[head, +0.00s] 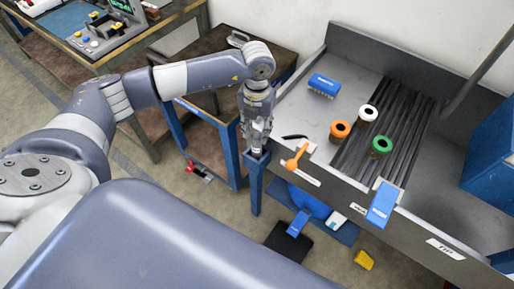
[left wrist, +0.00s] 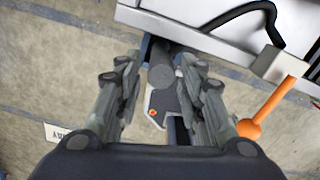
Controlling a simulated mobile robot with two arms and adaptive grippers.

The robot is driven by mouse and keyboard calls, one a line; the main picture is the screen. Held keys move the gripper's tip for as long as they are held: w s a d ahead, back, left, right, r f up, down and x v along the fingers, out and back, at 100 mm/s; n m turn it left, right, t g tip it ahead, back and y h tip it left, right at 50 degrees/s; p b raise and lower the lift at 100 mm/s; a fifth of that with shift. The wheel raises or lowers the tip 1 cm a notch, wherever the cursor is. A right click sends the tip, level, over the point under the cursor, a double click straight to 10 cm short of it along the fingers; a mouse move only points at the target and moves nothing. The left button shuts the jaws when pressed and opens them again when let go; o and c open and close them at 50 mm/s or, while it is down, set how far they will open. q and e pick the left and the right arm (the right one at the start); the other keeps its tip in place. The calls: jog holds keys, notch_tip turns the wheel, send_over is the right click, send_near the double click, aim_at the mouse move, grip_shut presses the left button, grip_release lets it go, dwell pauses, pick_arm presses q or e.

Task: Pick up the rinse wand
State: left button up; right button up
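A dark grey cylinder with a round flat end, which looks like the rinse wand (left wrist: 162,76), is between the fingers of my left gripper in the left wrist view. My left gripper (head: 257,150) points down at the near left corner of the sink in the head view, hiding most of the wand there. In the left wrist view the two fingers (left wrist: 160,100) are spread on either side of the wand, with gaps showing. A grey bracket with an orange dot (left wrist: 152,112) lies below the wand. My right gripper is not in view.
An orange lever (head: 295,160) sits close right of the gripper on the sink edge (head: 335,182). A black hose (left wrist: 235,15) curves nearby. The sink holds a blue brush (head: 324,86) and several coloured ring-topped pieces. A blue-legged cart (head: 228,150) stands left.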

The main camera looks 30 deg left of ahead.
pick_arm(q)
jog(key=f, duration=0.1)
jog(key=f+p, duration=0.1)
jog(key=f, duration=0.1)
jog(key=f+p, duration=0.1)
jog(key=shift+s+d+f, duration=0.15)
jog(key=shift+s+f, duration=0.05)
jog(key=shift+s, duration=0.05)
jog(key=shift+w+f, duration=0.1)
jog(key=shift+f, duration=0.2)
grip_shut()
jog(key=shift+r, duration=0.1)
notch_tip(320, 180, up, 17)
jog(key=b, duration=0.4)
notch_tip(320, 180, up, 5)
jog(key=p, duration=0.3)
send_over(257, 135)
jog(key=shift+f, duration=0.3)
